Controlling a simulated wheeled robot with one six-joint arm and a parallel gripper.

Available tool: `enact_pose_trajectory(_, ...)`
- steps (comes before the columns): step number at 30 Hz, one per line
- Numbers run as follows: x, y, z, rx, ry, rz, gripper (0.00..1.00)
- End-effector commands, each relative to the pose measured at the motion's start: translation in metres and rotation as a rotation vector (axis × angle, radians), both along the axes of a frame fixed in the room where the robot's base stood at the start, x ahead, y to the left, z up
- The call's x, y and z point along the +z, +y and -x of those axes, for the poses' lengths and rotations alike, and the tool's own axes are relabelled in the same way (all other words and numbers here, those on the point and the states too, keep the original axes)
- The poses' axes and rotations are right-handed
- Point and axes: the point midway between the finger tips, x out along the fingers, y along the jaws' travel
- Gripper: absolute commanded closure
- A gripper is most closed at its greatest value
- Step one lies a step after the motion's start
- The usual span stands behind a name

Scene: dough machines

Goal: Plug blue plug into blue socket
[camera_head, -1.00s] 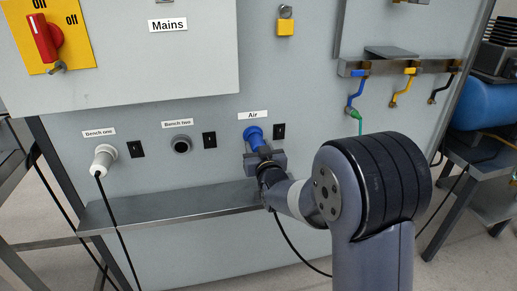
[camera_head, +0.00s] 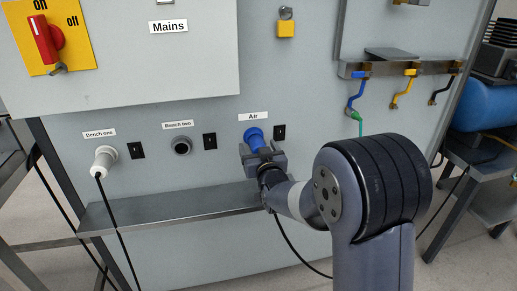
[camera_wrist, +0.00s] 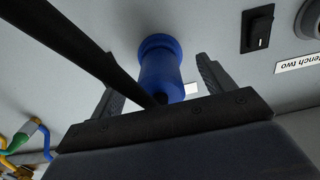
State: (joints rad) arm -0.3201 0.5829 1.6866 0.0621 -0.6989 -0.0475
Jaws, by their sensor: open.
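The blue plug (camera_wrist: 160,75) sits at the blue socket (camera_head: 252,132) under the "Air" label on the grey panel. In the wrist view the plug's far end meets the wide blue ring of the socket (camera_wrist: 159,42) with no visible gap. My gripper (camera_head: 264,158) is open, with one finger on each side of the plug and space between them; it also shows in the wrist view (camera_wrist: 155,85). A black cable (camera_wrist: 85,45) runs from the plug's near end across the wrist view. How deep the plug sits is hidden.
A white plug (camera_head: 104,159) with a black cable is at the "Bench one" socket. The "Bench two" socket (camera_head: 181,145) is empty. Black switches (camera_head: 210,141) stand beside the sockets. A metal shelf (camera_head: 170,208) runs below. Coloured valve handles (camera_head: 404,88) are at the right.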

Motion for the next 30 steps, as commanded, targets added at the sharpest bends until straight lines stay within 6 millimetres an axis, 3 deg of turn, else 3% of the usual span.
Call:
enact_pose_trajectory(14,0.000,0.000,0.000,0.000,-0.001,0.000,0.22)
enact_pose_trajectory(30,0.000,-0.004,0.015,0.000,-0.001,0.000,0.22)
